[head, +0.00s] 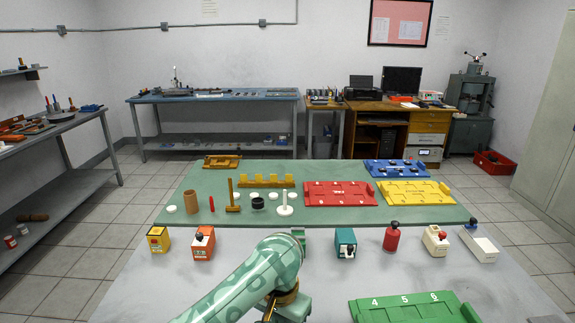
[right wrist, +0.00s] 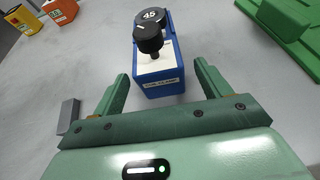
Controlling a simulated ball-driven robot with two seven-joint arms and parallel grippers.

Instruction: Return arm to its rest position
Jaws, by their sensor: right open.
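My right gripper (right wrist: 161,74) is open in the right wrist view, low over the pale grey table. Its two green fingers stand apart with a blue box (right wrist: 160,82) between and just beyond their tips. The box has a white top and front label, a black knob and a black cap marked 45. I cannot tell whether either finger touches it. In the head view a green patterned arm of mine (head: 250,283) reaches in from the bottom over the pale table. The right gripper's fingers and the blue box cannot be made out there. My left gripper is not in view.
A yellow box (head: 157,240), an orange box (head: 202,245), a teal box (head: 345,243) and a red bottle (head: 391,237) stand in a row. A green numbered plate (head: 415,308) lies at front right. Behind is a green mat (head: 330,218) with fixtures and a wooden post (head: 231,195).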

